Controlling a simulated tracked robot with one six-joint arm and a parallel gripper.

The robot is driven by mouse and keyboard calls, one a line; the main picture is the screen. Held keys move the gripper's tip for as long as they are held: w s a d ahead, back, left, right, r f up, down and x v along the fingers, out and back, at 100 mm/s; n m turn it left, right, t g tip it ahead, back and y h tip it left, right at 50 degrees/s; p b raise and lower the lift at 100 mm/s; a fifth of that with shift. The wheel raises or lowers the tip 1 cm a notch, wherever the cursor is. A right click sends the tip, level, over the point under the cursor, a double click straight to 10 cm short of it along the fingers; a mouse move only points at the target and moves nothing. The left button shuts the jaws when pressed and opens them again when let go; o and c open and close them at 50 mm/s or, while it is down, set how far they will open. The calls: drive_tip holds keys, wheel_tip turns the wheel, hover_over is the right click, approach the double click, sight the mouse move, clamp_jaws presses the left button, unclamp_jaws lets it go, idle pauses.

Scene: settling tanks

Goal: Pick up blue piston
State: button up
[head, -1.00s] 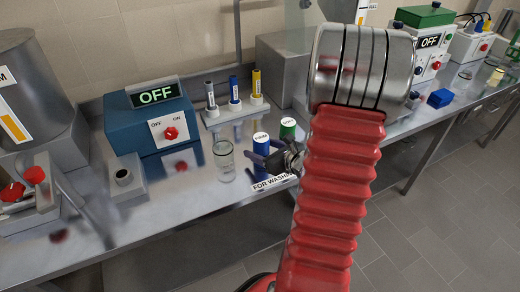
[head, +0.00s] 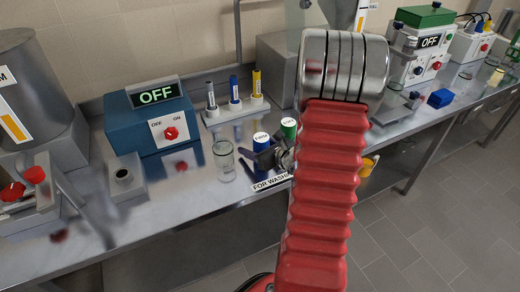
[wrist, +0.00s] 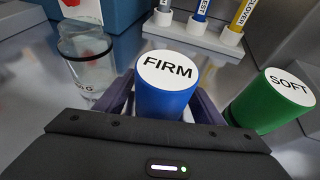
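The blue piston, a blue cylinder with a white top reading FIRM (head: 261,140), stands upright on the steel bench. In the wrist view the same blue piston (wrist: 166,90) is between the two purple fingers of my gripper (wrist: 165,108). The fingers are close on both sides of it and look open; contact is not clear. In the head view my gripper (head: 262,159) reaches in from the right at the piston's lower part. The piston's base is hidden by the gripper.
A green SOFT cylinder (wrist: 274,100) stands close on the right. A glass jar (head: 224,160) is close on the left. A rack (head: 235,114) of grey, blue and yellow sticks stands behind, with a blue OFF box (head: 152,122). A FOR WASHING label (head: 272,182) marks the front edge.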

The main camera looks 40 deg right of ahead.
sight(261, 140)
drive_tip(key=c, duration=1.2)
drive_tip(key=shift+r, duration=0.15)
drive_tip(key=shift+r, duration=4.9)
drive_tip(key=shift+s, duration=0.1)
